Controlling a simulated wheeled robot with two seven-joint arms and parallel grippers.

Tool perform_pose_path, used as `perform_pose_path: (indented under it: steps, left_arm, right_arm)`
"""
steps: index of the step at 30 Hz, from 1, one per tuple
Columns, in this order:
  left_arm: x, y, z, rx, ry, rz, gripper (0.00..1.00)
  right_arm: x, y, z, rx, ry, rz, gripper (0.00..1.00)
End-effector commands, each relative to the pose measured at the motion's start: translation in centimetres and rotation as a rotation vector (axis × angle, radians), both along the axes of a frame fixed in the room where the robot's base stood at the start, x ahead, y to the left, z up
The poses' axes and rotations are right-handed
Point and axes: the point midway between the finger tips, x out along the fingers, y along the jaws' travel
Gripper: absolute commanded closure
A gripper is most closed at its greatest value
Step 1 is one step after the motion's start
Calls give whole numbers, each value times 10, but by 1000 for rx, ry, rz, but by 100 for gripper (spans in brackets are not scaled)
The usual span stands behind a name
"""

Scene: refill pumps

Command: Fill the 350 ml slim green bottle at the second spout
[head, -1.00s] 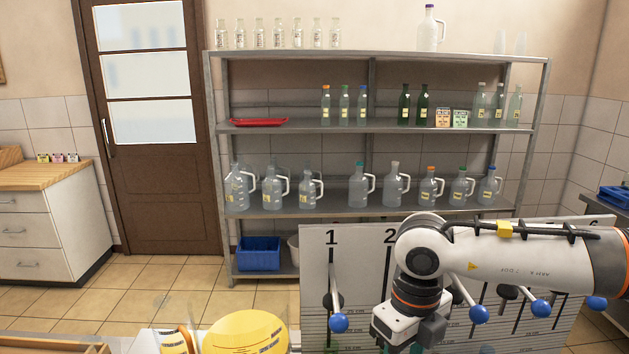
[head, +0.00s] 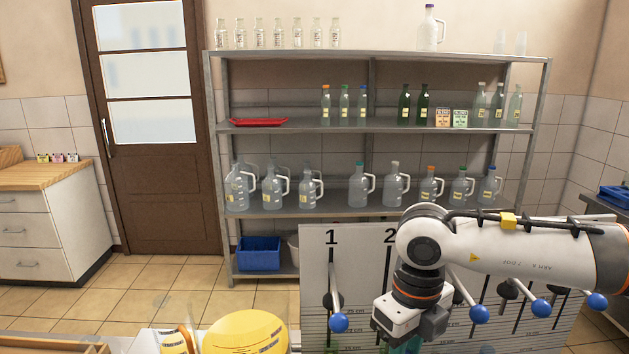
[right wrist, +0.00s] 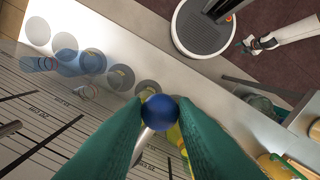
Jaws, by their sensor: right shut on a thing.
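In the right wrist view, my right gripper (right wrist: 155,115) has its two green fingers closed on a blue ball knob (right wrist: 159,112). In the head view my right arm covers the board beside the number 2, and its gripper (head: 405,345) shows only partly at the bottom edge. The numbered spout board (head: 318,265) carries levers with blue ball ends, such as the first lever (head: 338,322). Two dark green bottles (head: 404,105) stand upright on the shelf. I cannot make out a green bottle under the second spout.
The metal shelf (head: 300,125) behind the board holds clear bottles, jugs (head: 358,188) and a red tray (head: 258,122). A yellow rounded object (head: 247,332) lies at the lower front. A blue bin (head: 259,253) stands on the bottom shelf.

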Motion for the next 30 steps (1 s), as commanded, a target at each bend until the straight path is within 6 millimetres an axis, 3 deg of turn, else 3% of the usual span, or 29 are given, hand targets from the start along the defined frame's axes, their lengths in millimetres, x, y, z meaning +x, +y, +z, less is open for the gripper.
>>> perform_pose_path:
  steps: [22,23,27,30]
  left_arm:
    - [1,0,36,0,-1,0,49]
    - [1,0,35,0,-1,0,49]
    - [1,0,33,0,-1,0,49]
    - [1,0,33,0,-1,0,49]
  right_arm:
    - [1,0,80,2,-6,-1,90]
    - [1,0,79,2,-5,-1,73]
    - [1,0,76,1,-4,-1,50]
    - [1,0,76,1,-3,-1,50]
